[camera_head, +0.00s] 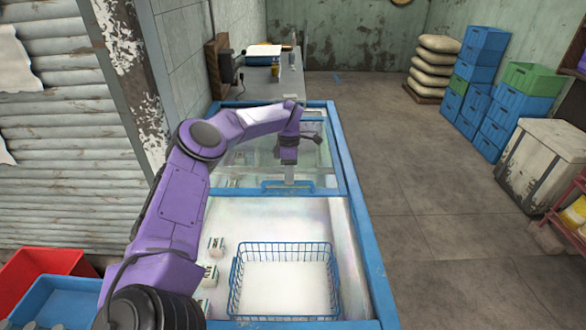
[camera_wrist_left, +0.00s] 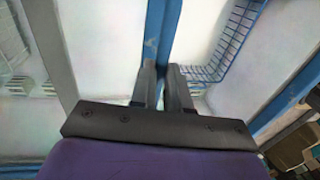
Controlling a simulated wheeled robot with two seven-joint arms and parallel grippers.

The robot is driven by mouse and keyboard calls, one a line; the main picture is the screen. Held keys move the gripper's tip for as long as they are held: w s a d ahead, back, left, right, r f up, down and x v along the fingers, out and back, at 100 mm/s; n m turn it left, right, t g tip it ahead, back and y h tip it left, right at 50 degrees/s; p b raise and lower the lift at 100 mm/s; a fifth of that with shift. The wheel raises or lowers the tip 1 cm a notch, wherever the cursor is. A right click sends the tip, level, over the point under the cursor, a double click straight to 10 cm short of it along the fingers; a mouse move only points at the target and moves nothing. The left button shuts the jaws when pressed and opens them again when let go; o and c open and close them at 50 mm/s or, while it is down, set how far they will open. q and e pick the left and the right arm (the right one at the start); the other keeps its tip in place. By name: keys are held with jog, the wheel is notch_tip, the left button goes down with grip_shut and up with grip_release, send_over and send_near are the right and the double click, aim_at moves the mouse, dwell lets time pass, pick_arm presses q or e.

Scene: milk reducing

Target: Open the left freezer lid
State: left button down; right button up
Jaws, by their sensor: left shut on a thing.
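The chest freezer (camera_head: 371,255) has a blue rim and runs away from me in the head view. A glass lid (camera_head: 235,170) with a blue frame lies over its far part. The near part shows no lid over it. My left gripper (camera_head: 289,181) points down at the blue handle (camera_head: 270,184) on the lid's near edge. In the left wrist view my left gripper (camera_wrist_left: 164,70) is shut on a blue bar (camera_wrist_left: 161,28), which runs up between the fingers. The fingertips hide part of the bar. My right gripper is not in view.
A blue wire basket (camera_head: 285,247) stands in the near part, with small milk cartons (camera_head: 210,273) to its left. A counter with bottles (camera_head: 275,68) is beyond the freezer. Red (camera_head: 45,268) and blue (camera_head: 60,297) crates are at lower left.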

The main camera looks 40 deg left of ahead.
pick_arm(q)
jog(key=shift+d, duration=0.2)
jog(key=c, duration=1.3)
grip_release()
jog(key=shift+w, duration=0.1)
jog(key=shift+o, duration=1)
jog(key=shift+w, duration=0.15)
jog(key=shift+a, duration=0.1)
notch_tip(320, 180, up, 10)
jog(key=w+a, duration=0.1)
jog(key=shift+w+a+b, duration=0.15)
jog(key=shift+w+b, duration=0.05)
jog(key=shift+b, duration=0.2)
